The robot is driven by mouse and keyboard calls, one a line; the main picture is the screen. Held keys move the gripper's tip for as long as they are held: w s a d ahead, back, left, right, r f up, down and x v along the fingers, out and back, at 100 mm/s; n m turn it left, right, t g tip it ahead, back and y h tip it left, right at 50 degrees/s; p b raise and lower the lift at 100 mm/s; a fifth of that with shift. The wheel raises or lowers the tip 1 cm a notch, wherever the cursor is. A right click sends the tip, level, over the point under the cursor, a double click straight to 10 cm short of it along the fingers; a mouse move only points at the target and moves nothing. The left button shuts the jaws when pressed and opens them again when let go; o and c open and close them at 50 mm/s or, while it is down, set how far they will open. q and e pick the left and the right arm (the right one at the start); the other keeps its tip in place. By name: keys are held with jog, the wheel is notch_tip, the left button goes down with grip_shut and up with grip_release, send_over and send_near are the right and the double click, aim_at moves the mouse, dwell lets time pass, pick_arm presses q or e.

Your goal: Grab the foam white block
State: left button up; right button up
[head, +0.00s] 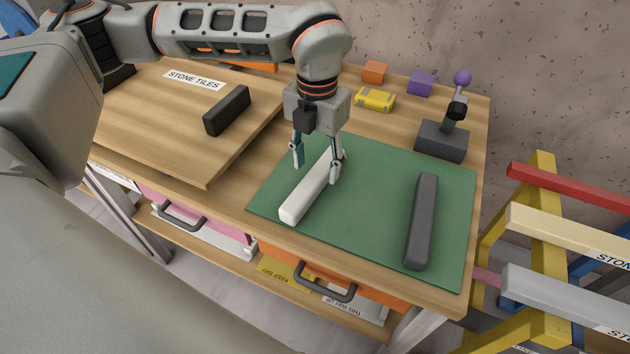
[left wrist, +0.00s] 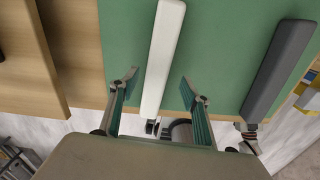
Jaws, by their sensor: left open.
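The white foam block (head: 305,195) is a long bar lying on the green mat (head: 375,175) on the workbench. My left gripper (head: 318,165) is open above the far part of the block, with one finger on each side of it. In the left wrist view the block (left wrist: 163,50) runs between the two open fingers of the left gripper (left wrist: 158,85), with a gap to each. I cannot tell how high the fingertips are above the mat.
A dark grey bar (head: 421,220) lies on the mat to the right. A black block (head: 227,110) lies on the raised wooden board (head: 150,110) at left. Behind are a yellow case (head: 375,99), orange block (head: 375,72), purple block (head: 420,83) and joystick-like device (head: 443,140).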

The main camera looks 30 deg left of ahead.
aim_at(315, 176)
pick_arm(q)
jog(key=f, duration=0.4)
jog(key=shift+a+f, duration=0.25)
jog(key=shift+f, duration=0.15)
jog(key=c, duration=1)
jog(key=shift+r, duration=0.1)
